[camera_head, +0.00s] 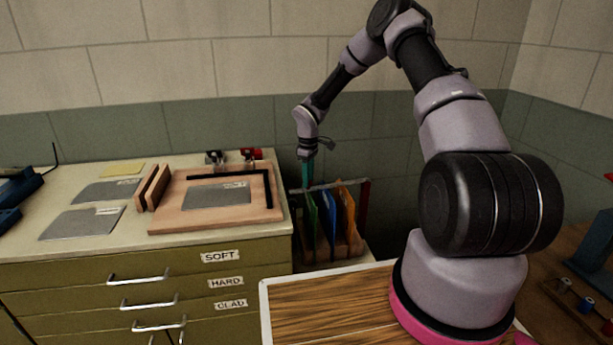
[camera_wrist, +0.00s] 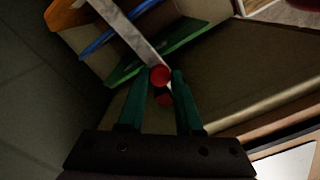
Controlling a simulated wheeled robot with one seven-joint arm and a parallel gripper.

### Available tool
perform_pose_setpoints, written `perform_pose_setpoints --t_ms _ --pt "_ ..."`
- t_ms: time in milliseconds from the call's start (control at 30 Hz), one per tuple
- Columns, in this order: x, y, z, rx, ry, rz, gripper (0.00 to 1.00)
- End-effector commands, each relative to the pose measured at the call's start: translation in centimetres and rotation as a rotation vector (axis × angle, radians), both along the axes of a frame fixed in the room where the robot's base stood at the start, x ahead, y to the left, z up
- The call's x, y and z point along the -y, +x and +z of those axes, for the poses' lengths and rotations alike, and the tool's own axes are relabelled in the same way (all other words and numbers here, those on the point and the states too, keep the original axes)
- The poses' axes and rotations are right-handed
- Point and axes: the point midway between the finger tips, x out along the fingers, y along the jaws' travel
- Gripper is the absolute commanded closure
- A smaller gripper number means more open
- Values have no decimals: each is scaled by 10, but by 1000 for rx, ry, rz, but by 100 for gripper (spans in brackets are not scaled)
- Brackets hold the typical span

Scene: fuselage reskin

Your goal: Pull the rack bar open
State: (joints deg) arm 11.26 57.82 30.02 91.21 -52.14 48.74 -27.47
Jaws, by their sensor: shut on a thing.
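The rack bar (camera_wrist: 125,33) is a grey metal strip running across the front of the colored sheets in the wrist view, with a red knob (camera_wrist: 159,75) at its near end. My gripper (camera_wrist: 162,80) has its two teal fingers on either side of this red end and is shut on it. In the head view my gripper (camera_head: 307,172) points down at the left end of the rack bar (camera_head: 328,185). The rack (camera_head: 345,250) holds green, blue and orange sheets upright; the bar lies across them. The fingers hide part of the bar's end.
The workbench (camera_head: 60,240) stands left of the rack, with a wooden board (camera_head: 165,222), grey metal sheets (camera_head: 82,223) and drawers labelled SOFT, HARD and CLAD. Red and dark clamps (camera_head: 250,154) sit at the board's back edge. A wall is close behind the rack.

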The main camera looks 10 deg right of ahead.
Motion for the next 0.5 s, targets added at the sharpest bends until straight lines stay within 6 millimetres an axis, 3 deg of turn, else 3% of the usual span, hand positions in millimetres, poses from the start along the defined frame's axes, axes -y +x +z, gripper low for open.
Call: perform_pose_setpoints --t_ms 267,500 --pt "15 -56 1 -2 -3 235 100" --pt "40 -104 1 -2 -1 462 100"
